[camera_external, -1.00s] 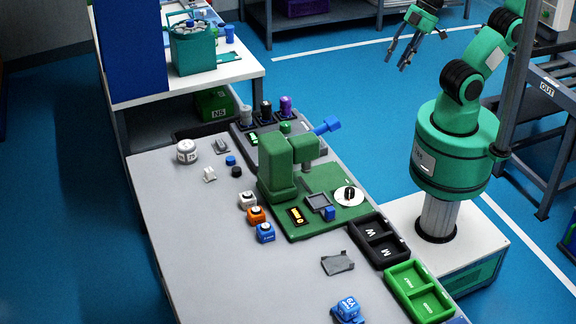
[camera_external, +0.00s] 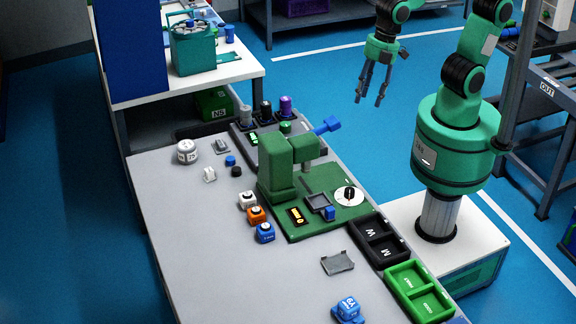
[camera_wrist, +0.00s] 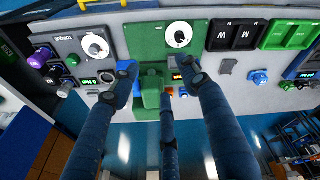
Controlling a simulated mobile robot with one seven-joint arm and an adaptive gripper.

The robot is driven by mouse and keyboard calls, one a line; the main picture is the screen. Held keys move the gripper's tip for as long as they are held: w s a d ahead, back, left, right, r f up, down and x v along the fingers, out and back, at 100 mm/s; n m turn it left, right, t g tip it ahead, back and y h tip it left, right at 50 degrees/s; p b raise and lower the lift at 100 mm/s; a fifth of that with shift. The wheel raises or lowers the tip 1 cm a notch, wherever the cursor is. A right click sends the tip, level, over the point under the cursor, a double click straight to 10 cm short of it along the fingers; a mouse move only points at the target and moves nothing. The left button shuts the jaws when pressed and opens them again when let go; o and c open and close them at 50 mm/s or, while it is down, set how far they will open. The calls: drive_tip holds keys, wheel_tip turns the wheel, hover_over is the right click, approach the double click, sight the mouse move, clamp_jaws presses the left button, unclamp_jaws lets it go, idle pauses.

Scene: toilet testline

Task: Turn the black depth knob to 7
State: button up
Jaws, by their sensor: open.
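The black depth knob (camera_external: 348,193) sits on a round white dial at the right part of the green press's base plate (camera_external: 318,226). In the wrist view the black knob (camera_wrist: 179,37) on its white dial shows near the top middle, clear of my fingers. The dial numbers are too small to read. My gripper (camera_external: 371,100) is open and empty, hanging high in the air beyond the bench, well away from the knob. In the wrist view my gripper's (camera_wrist: 157,76) blue fingers are spread, with the green press (camera_wrist: 152,85) partly hidden behind them.
Black (camera_external: 378,244) and green (camera_external: 418,291) two-part trays stand along the bench edge, beside the press. Several small blocks and knobbed posts stand around it. The front left of the bench is clear.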

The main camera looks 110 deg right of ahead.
drive_tip(key=w+a+f+n+g+p, duration=0.1)
drive_tip(key=w+a+f+n, duration=0.3)
drive_tip(key=f, duration=0.3)
drive_tip(key=n+g+p, duration=0.1)
drive_tip(key=n, duration=0.2)
hover_over(350, 189)
wheel_tip(350, 189, down, 8)
drive_tip(key=shift+s+a, duration=0.15)
drive_tip(key=shift+s, duration=0.05)
drive_tip(key=shift+f, duration=0.1)
drive_tip(key=f+b, duration=0.1)
drive_tip(key=f, duration=0.3)
drive_tip(key=f+b, duration=0.1)
drive_tip(key=f, duration=0.4)
drive_tip(key=f+b, duration=0.1)
drive_tip(key=f, duration=0.3)
drive_tip(key=shift+w+f, duration=0.25)
drive_tip(key=shift+f, duration=0.1)
drive_tip(key=c, duration=1.2)
clamp_jaws()
